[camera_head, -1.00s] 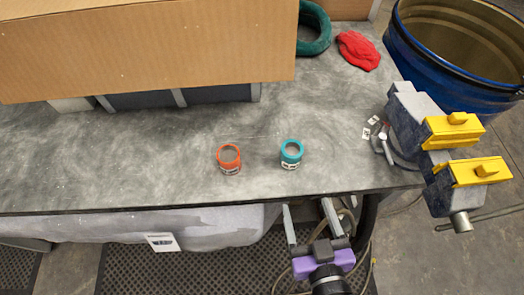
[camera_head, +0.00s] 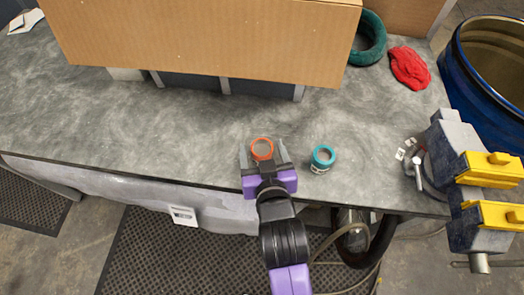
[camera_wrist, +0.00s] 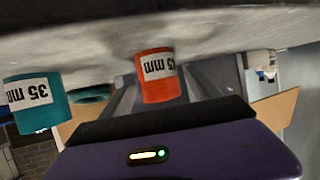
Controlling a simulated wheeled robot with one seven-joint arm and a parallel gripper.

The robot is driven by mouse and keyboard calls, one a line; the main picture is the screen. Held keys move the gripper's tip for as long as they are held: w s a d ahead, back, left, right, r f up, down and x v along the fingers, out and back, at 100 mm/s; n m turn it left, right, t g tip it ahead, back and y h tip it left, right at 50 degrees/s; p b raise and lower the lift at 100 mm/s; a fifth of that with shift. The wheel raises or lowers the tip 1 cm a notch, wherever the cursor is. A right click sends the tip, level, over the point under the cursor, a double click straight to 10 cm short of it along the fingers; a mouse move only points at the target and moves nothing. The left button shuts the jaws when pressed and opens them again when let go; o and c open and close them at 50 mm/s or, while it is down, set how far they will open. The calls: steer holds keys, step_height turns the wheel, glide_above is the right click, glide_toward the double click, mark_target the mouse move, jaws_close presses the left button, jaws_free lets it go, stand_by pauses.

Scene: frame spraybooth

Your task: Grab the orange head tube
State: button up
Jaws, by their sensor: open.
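The orange head tube (camera_head: 262,149) is a short open ring standing upright on the grey bench (camera_head: 100,120). It also shows in the wrist view (camera_wrist: 156,77), with a white label that is partly hidden. My gripper (camera_head: 264,152) is open, with one finger on each side of the orange tube in the head view. I cannot tell whether either finger touches it. In the wrist view my fingers (camera_wrist: 158,92) reach past both sides of the tube.
A teal tube (camera_head: 322,158) stands close to the right of my gripper; its label reads 35 mm in the wrist view (camera_wrist: 34,101). A cardboard box (camera_head: 200,40) overhangs the back. A vise (camera_head: 455,165) with yellow jaws is at the right. The bench left of my gripper is clear.

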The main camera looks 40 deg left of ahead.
mark_target(261, 145)
steer(key=shift+x, duration=1.55)
steer(key=shift+r, duration=0.1)
jaws_close()
steer(key=shift+r, duration=0.1)
